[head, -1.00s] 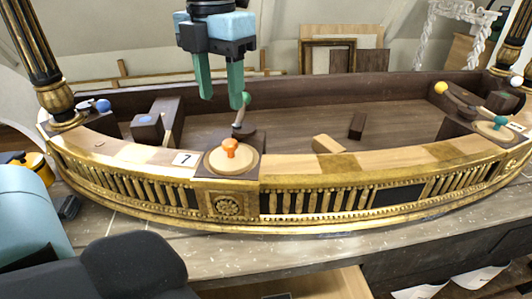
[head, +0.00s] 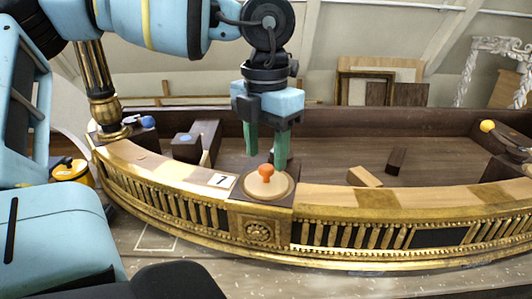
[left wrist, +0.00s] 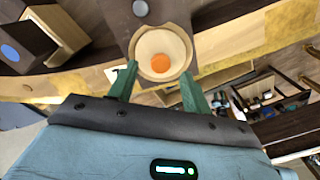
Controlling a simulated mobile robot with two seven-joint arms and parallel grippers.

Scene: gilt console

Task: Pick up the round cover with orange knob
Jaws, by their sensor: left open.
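The round cover (head: 277,188) is a pale wooden disc with an orange knob (head: 266,170), lying on the dark square corner block of the gilt console. In the left wrist view the cover (left wrist: 152,42) and its orange knob (left wrist: 161,63) show just beyond the fingertips. My left gripper (head: 266,164) has green fingers pointing down and is open. It hangs by the knob in the head view, its fingers spread to either side and nothing between them clearly gripped. In the left wrist view the open gripper (left wrist: 159,75) has the knob between and ahead of its tips. My right gripper is not in view.
The gilt console (head: 330,236) curves across the front. A card marked 7 (head: 222,181) lies left of the cover. A small wooden block (head: 364,177) and a dark block (head: 396,161) lie inside to the right. A dark box with a blue top (head: 186,147) stands left.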

